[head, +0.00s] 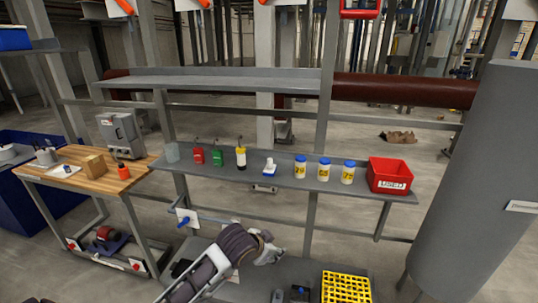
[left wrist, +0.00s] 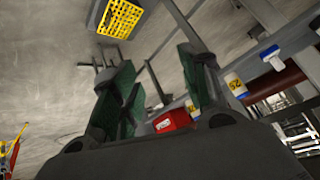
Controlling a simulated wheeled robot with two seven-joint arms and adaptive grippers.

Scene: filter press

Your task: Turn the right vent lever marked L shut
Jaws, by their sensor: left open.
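No lever with a readable L mark shows in either view. A blue handle (head: 183,222) on a white plate sits on the pipe below the shelf at the left. Orange-red handles (head: 125,7) on white plates show at the top edge, cut off by the frame. I cannot tell which of these, if any, is the right vent lever. My left gripper (head: 270,248) is below the shelf, right of the blue handle and apart from it. Its open fingers (left wrist: 160,85) show in the left wrist view with nothing between them. My right gripper is out of view.
The grey shelf (head: 285,182) holds several bottles and a red bin (head: 390,175). A yellow crate (head: 347,287) is low at the front. A wooden-topped cart (head: 75,180) stands left and a large grey cylinder (head: 480,170) right. Grey posts frame the shelf.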

